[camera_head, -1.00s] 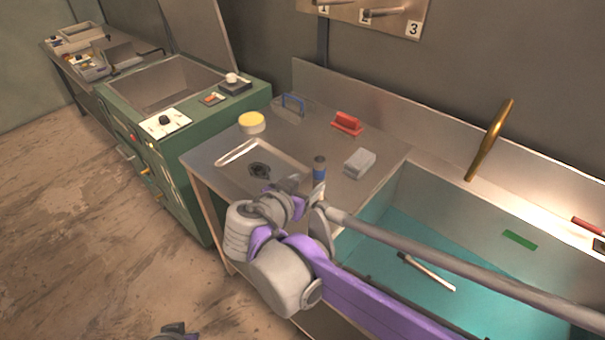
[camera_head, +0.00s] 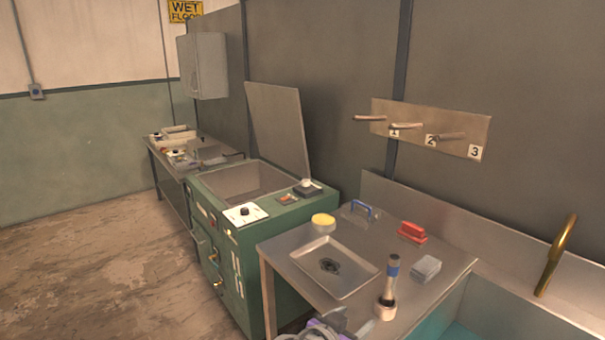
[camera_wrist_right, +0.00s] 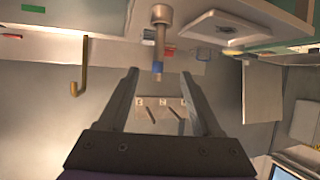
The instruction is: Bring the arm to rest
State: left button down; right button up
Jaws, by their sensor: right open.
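My right gripper (camera_head: 338,322) shows only in part at the bottom edge of the head view, by the near edge of the steel table (camera_head: 410,305). In the right wrist view my right gripper (camera_wrist_right: 160,74) has its two fingers wide apart, with nothing held. A dark-topped upright tool with a blue band (camera_head: 391,275) stands in a round holder (camera_head: 386,309) to the right of the gripper. It also shows, upside down, beyond the fingertips in the wrist view (camera_wrist_right: 158,50). My left gripper is not in view.
A metal tray (camera_head: 357,286) with a dark item, a yellow-topped tub (camera_head: 323,223), a red-handled brush (camera_head: 412,232) and a grey block (camera_head: 426,268) lie on the table. A green machine (camera_head: 250,240) with a raised lid stands left. A brass pipe (camera_head: 556,255) rises at right. The left floor is clear.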

jog(key=s+d+f+n+g+y+p, duration=0.1)
jog(key=s+d+f+n+g+y, duration=0.25)
jog(key=s+d+f, duration=0.65)
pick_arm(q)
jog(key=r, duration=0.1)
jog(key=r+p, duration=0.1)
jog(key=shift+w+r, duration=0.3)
pick_arm(e)
jog(key=s+a+f+n+g+y, duration=0.1)
jog(key=s+a+f+n+y, duration=0.1)
jog(key=s, duration=0.8)
notch_tip(320, 180, down, 2)
jog(key=shift+s+f+n+y, duration=0.1)
jog(key=shift+s+n+y, duration=0.05)
jog(key=shift+n+y, duration=0.6)
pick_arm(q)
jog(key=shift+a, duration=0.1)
pick_arm(e)
jog(key=shift+g, duration=0.25)
